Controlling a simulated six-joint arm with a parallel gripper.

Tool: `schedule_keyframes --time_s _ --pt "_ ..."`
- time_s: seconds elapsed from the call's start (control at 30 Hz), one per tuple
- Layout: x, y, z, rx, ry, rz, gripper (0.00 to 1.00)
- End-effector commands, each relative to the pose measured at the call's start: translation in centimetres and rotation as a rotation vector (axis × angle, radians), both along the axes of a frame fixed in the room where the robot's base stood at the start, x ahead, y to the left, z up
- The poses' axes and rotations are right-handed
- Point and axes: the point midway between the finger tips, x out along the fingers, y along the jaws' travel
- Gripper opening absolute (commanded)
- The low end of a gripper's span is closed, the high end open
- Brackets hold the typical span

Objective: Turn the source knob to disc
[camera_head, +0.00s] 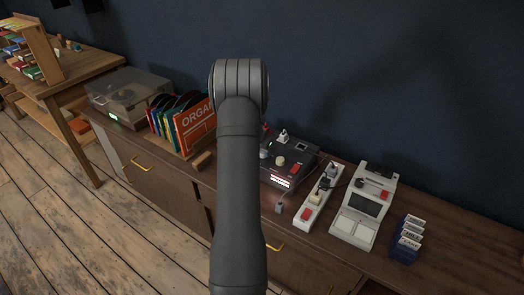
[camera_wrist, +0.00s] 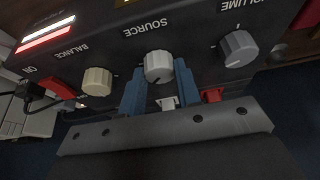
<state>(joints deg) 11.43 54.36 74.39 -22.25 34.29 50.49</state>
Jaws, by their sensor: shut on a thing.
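The source knob (camera_wrist: 158,66) is a pale grey round knob under the "SOURCE" label on a black device panel in the wrist view. My gripper (camera_wrist: 159,74) has its two blue fingers on either side of this knob, shut on it. A dark mark shows on the knob, but I cannot tell which setting it points to. The black device (camera_head: 302,166) stands on the wooden cabinet in the head view, with my arm in front of its left part. My fingers are hidden behind the arm there.
In the wrist view, a beige balance knob (camera_wrist: 97,81) and a grey volume knob (camera_wrist: 238,48) flank the source knob. A red switch (camera_wrist: 58,86) is at left. In the head view, records (camera_head: 194,125) stand left, and a power strip (camera_head: 319,198) and white device (camera_head: 364,209) right.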

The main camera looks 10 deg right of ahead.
Motion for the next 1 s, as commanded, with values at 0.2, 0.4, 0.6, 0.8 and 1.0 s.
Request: schedule_keyframes --time_s 0.2,0.4,0.6,0.8,1.0 --pt "-0.05 -0.23 0.12 0.0 -0.004 0.195 0.08" --pt "-0.1 -0.31 0.12 0.001 -0.003 0.364 0.07" --pt "-0.11 -0.38 0.11 0.0 -0.003 0.522 0.07" --pt "-0.13 -0.48 0.1 0.0 -0.003 0.651 0.07" --pt "-0.11 -0.49 0.1 -0.001 -0.002 0.742 0.07"
